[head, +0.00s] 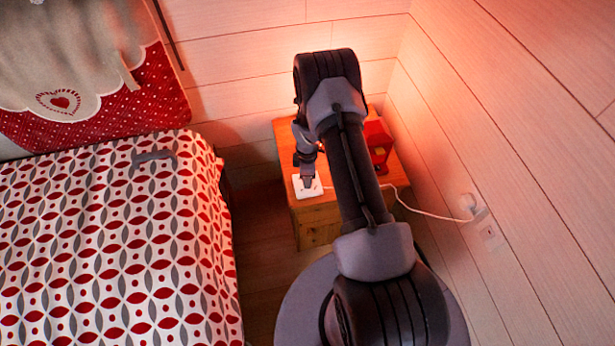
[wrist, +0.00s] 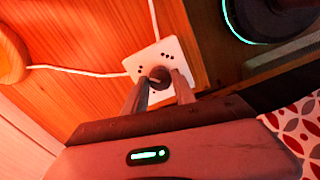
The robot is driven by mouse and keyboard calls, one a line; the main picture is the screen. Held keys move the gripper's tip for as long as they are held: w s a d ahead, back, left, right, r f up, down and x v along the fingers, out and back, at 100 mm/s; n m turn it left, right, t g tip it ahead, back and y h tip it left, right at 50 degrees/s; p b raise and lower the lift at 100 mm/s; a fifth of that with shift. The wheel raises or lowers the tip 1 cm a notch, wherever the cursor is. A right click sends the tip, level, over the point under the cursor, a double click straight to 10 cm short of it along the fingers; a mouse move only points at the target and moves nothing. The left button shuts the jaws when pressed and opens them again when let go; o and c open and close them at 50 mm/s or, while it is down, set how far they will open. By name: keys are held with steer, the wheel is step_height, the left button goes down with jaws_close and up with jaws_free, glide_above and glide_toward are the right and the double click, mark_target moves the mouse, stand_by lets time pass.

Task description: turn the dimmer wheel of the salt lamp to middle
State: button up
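The dimmer is a flat white box (wrist: 176,50) with dark dots and a brown wheel (wrist: 159,75) in its middle. In the head view the white box (head: 312,191) lies at the front left of the wooden nightstand (head: 312,233). My gripper (wrist: 159,82) is over the box, one finger on each side of the wheel. The fingertips appear to touch the wheel's sides, so it looks shut on the wheel. A round wooden base (wrist: 10,62) with a white cord shows at the wrist view's left edge, seemingly the salt lamp's. My arm hides much of the nightstand top.
A red object (head: 377,138) stands on the nightstand, right of my arm. A white cord (head: 430,213) runs to a wall plug (head: 474,208). The bed (head: 110,245) is at left, with dark floor between. Plank walls stand behind and at right.

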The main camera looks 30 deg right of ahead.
steer(key=o, duration=0.3)
steer(key=shift+o, duration=0.2)
steer(key=shift+r, duration=0.15)
step_height(320, 180, up, 17)
steer(key=p, duration=0.6)
steer(key=shift+r, duration=0.1)
